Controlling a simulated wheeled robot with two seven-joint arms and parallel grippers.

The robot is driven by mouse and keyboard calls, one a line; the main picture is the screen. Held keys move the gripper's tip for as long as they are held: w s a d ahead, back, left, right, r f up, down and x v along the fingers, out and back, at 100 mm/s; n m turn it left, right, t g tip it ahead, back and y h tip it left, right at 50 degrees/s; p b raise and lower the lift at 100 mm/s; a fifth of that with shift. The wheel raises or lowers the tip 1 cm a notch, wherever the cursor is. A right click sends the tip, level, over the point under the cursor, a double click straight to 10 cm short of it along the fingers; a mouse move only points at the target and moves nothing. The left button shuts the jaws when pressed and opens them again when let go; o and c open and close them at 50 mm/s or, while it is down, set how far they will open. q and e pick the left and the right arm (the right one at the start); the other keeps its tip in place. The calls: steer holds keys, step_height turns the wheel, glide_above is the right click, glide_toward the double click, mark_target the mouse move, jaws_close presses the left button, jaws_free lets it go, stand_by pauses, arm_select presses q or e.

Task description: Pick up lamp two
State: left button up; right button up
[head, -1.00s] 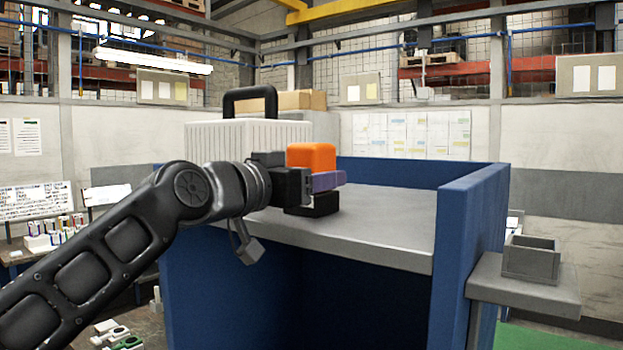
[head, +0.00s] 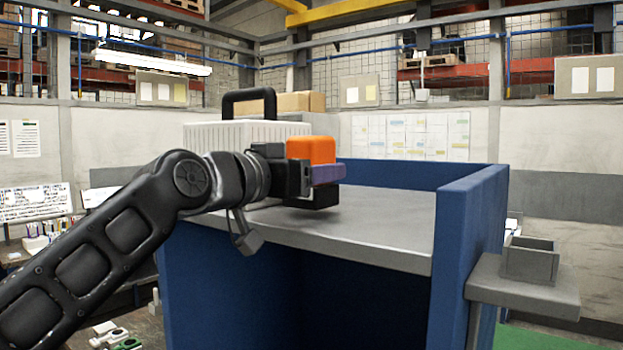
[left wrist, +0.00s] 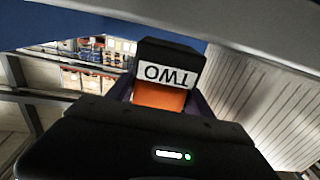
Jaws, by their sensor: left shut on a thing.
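Lamp two has an orange block-shaped top (head: 311,149) and a black base (head: 318,197). In the left wrist view its black end (left wrist: 172,57) carries a white label reading TWO, upside down, with the orange part below it. My left gripper (head: 325,173) is shut on the lamp, with its purple fingers across the orange part. The lamp is upright near the front edge of the grey counter (head: 380,225). I cannot tell how much gap lies under its base. My right gripper is not in view.
A white ribbed case (head: 215,135) with a black handle stands just behind my left gripper. Blue panels (head: 468,225) border the counter at the back and right. A small grey open box (head: 530,262) sits on a side shelf. The counter's right part is clear.

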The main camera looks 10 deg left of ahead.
arm_select(q)
step_height(320, 180, up, 8)
steer(key=shift+f, duration=0.25)
steer(key=shift+r, duration=0.6)
stand_by(0.4)
